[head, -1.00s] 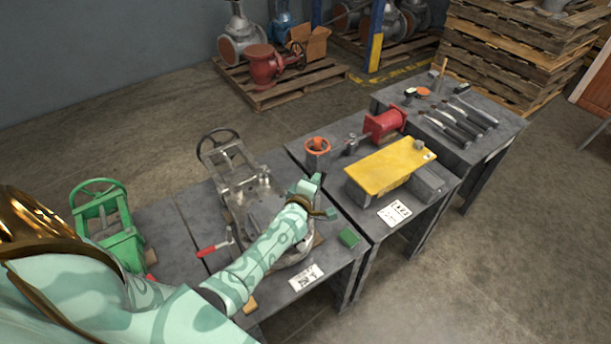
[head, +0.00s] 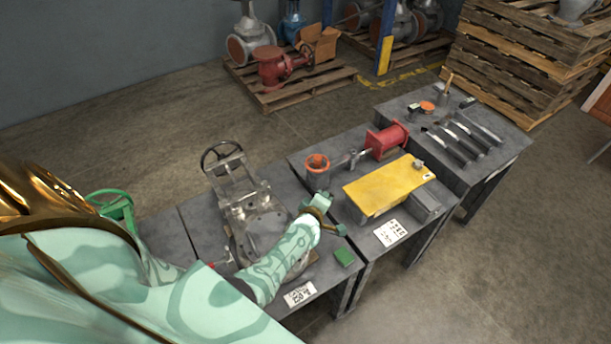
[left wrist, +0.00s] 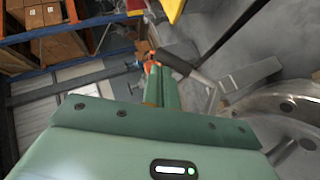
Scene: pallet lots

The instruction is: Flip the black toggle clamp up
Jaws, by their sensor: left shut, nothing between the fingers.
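My left gripper (head: 325,205) reaches over the right side of the grey valve body (head: 236,192) on the middle table. In the left wrist view its green fingers (left wrist: 154,86) are closed together with nothing between them. The black toggle clamp handle (left wrist: 176,63) lies just beyond and right of the fingertips, on a metal lever running down to the right. I cannot tell whether it touches them. In the head view my gripper and forearm hide this clamp. A bit of a red handle (head: 213,266) shows beside my forearm.
A green block (head: 344,257) and a white label card (head: 299,294) lie near the table's front edge. A green valve (head: 115,207) is partly hidden behind my arm.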

